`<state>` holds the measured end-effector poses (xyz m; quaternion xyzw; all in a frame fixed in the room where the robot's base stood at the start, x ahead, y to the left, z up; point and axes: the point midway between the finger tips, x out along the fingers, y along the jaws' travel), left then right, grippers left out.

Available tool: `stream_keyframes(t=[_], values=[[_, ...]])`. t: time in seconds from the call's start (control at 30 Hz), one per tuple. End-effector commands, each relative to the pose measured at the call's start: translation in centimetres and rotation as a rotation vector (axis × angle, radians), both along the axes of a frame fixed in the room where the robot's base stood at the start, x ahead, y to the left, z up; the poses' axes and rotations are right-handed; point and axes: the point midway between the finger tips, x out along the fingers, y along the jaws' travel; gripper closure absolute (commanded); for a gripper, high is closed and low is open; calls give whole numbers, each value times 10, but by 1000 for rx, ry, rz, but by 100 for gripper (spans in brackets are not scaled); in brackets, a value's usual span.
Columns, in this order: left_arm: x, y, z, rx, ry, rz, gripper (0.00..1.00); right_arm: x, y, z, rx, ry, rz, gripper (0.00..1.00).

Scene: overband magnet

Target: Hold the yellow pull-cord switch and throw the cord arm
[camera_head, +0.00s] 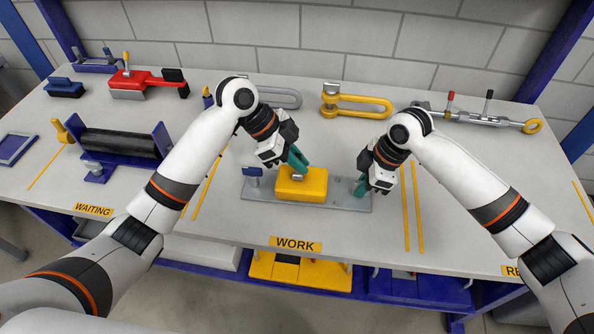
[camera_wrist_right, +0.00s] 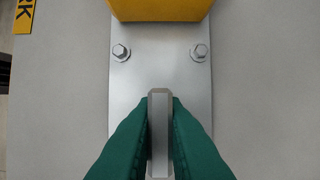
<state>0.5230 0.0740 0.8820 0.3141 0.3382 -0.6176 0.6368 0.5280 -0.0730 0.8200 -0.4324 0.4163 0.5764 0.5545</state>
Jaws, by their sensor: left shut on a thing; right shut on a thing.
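The yellow pull-cord switch (camera_head: 309,188) sits on a grey metal base plate (camera_head: 340,202) in the WORK area. My left gripper (camera_head: 298,161) is at the top of the yellow housing, its teal fingers shut on a small metal piece (camera_head: 297,177) there, which looks like the cord arm; the fingers partly hide it. My right gripper (camera_head: 361,187) is shut on an upright grey tab (camera_wrist_right: 159,130) at the right end of the base plate. In the right wrist view the tab stands between both teal fingers, with the yellow housing (camera_wrist_right: 160,8) beyond.
A grey shackle-like part (camera_head: 280,97) and a yellow one (camera_head: 355,104) lie behind. A turnbuckle-like tool (camera_head: 485,117) lies at back right. A black roller in a blue frame (camera_head: 118,142) and a red device (camera_head: 140,83) stand left. The table in front is clear.

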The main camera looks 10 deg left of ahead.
Motion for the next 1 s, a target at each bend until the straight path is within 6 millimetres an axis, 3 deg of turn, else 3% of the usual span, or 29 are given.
stream_keyframes(t=[1.0], values=[[14, 1, -3, -8, 282, 1, 100, 1, 0, 0, 0, -1, 0, 100]])
